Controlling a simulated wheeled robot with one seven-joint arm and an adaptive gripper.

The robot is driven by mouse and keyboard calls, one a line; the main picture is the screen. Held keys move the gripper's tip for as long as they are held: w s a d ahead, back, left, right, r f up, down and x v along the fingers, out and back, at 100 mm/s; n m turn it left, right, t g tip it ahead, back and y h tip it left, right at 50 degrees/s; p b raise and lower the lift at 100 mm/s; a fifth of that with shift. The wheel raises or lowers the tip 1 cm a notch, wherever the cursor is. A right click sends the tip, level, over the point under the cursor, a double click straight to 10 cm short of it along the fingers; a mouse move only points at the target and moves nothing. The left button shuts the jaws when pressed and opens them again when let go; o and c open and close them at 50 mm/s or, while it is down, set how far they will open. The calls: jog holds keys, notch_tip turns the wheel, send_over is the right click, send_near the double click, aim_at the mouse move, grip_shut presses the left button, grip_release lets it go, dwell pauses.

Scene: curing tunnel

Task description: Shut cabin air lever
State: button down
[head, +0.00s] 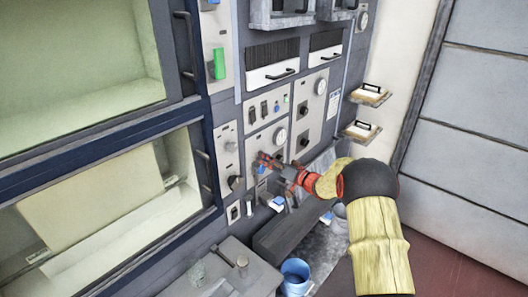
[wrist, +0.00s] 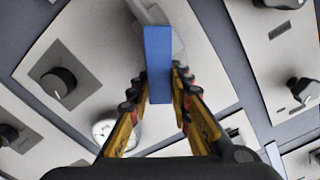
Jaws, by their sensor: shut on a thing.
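A lever with a flat blue grip (wrist: 158,62) and a grey arm stands out from a pale control panel in the wrist view. My gripper (wrist: 160,80) has one finger on each side of the blue grip and is shut on it. In the head view my gripper (head: 268,161) is at the lower middle panel, below a round gauge. A bit of blue shows at its fingertips there, but the fingers hide most of the lever. I cannot read any label that names the lever.
Other blue-ended controls (head: 277,202) sit just under my gripper. A grey bench (head: 236,268) and blue bucket (head: 295,275) stand below.

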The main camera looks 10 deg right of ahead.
jog(key=m+p, duration=0.1)
jog(key=d+m+p, duration=0.1)
jog(key=m, duration=0.1)
jog(key=shift+w+f, duration=0.15)
jog(key=shift+w, duration=0.2)
jog(key=shift+w+d+f+m+p, duration=0.2)
jog(key=shift+f+m+p, duration=0.55)
jog(key=shift+m, duration=0.65)
jog(key=shift+w+d+f+m+p, duration=0.15)
jog(key=shift+f+m+p, duration=0.5)
jog(key=shift+m, duration=0.75)
jog(key=shift+w+d+f+m+p, duration=0.15)
jog(key=shift+f+m+p, duration=0.35)
jog(key=shift+m+p, duration=0.7)
jog(key=shift+s+m, duration=0.1)
jog(key=shift+m, duration=0.2)
jog(key=c, duration=1.6)
grip_release()
jog(key=shift+f, duration=0.15)
jog(key=shift+c, duration=0.2)
jog(key=shift+d, duration=0.1)
jog(key=v, duration=1.2)
